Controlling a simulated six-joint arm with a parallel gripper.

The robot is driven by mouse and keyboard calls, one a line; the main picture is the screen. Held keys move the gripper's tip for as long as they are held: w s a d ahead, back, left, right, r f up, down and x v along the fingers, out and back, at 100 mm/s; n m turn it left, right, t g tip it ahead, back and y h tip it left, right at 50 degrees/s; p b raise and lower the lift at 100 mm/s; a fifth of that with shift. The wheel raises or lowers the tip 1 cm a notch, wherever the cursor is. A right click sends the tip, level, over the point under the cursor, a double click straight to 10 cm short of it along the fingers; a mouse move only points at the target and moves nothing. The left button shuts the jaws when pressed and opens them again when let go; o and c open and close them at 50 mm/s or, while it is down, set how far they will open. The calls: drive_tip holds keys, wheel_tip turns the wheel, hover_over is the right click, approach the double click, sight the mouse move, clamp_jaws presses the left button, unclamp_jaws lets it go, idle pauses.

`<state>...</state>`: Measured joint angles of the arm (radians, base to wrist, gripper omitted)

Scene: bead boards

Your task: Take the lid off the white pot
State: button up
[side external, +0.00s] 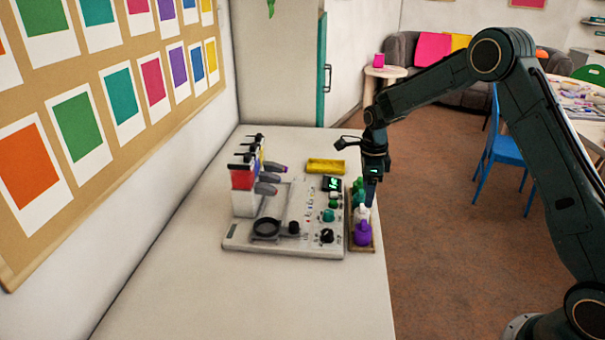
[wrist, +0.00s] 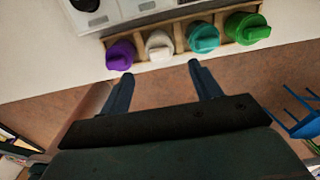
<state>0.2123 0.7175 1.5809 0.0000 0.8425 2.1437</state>
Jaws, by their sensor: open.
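The white pot (wrist: 159,45) stands in a wooden rack between a purple pot and a teal pot, with its lid on top. In the side view the white pot (side external: 362,212) is partly hidden behind my gripper and the purple pot. My gripper (side external: 369,203) points down by the rack in the side view. In the wrist view my gripper (wrist: 160,82) is open, its two fingertips apart with nothing between them. The white pot lies just beyond the fingertips in that view, roughly midway between them. I cannot tell the exact height gap.
The purple pot (wrist: 120,55), teal pot (wrist: 203,37) and green pot (wrist: 247,28) share the wooden rack (side external: 373,246). A white machine (side external: 285,240) with knobs and bottles stands left of the rack. A yellow tray (side external: 326,166) lies behind. The table's near part is clear.

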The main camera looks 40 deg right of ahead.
sight(362, 210)
drive_tip(key=shift+w+f, duration=0.1)
drive_tip(key=shift+f, duration=2.45)
drive_tip(key=shift+c, duration=0.4)
drive_tip(key=c, duration=1.2)
